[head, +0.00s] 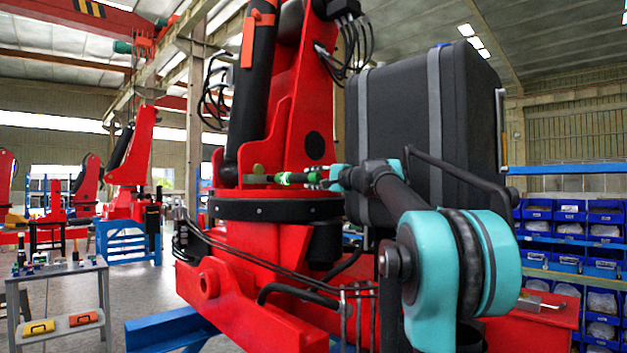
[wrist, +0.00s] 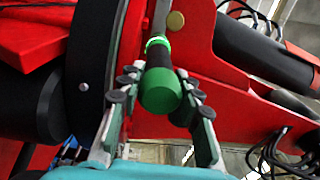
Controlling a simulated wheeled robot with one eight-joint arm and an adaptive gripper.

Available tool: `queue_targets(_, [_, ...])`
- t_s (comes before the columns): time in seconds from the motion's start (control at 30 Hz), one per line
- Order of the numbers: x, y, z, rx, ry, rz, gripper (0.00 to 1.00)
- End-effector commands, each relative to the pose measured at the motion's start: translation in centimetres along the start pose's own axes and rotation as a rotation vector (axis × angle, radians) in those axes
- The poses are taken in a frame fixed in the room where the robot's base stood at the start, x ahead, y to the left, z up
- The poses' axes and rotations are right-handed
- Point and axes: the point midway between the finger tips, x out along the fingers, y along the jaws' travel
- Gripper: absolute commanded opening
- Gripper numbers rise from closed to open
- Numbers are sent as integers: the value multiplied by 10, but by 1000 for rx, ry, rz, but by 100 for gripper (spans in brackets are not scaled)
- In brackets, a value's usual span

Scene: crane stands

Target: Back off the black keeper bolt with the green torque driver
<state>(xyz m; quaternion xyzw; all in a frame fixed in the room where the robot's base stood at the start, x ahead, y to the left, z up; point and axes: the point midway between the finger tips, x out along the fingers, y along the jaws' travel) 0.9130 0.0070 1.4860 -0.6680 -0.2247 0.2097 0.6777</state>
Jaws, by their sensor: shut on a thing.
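The green torque driver (head: 285,178) lies roughly level against the red crane column, just above the black slewing ring. In the wrist view the driver (wrist: 160,90) shows a green butt, a dark grip and a bright green collar, its shaft pointing away toward the column. My gripper (head: 318,177) is shut on the driver from the right; in the wrist view its fingers (wrist: 160,80) flank the handle. I cannot make out the black keeper bolt; the driver's tip and handle cover that spot, so contact cannot be told. An olive-brass round head (wrist: 176,21) shows beside the shaft.
The black slewing ring (head: 275,209) runs just below the driver. Black hoses (head: 240,255) loop lower down. A large black case (head: 400,120) stands behind my arm. A grey tool cart (head: 62,268) is at left; blue bins (head: 570,240) are at right.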

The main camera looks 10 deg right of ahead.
Motion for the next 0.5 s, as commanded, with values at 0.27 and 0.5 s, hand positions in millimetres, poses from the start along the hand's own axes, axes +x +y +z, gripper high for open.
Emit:
queue_targets(0.27, [5, -1, 1, 1, -1, -1, 0])
queue_targets(0.5, [8, -1, 1, 1, -1, -1, 0])
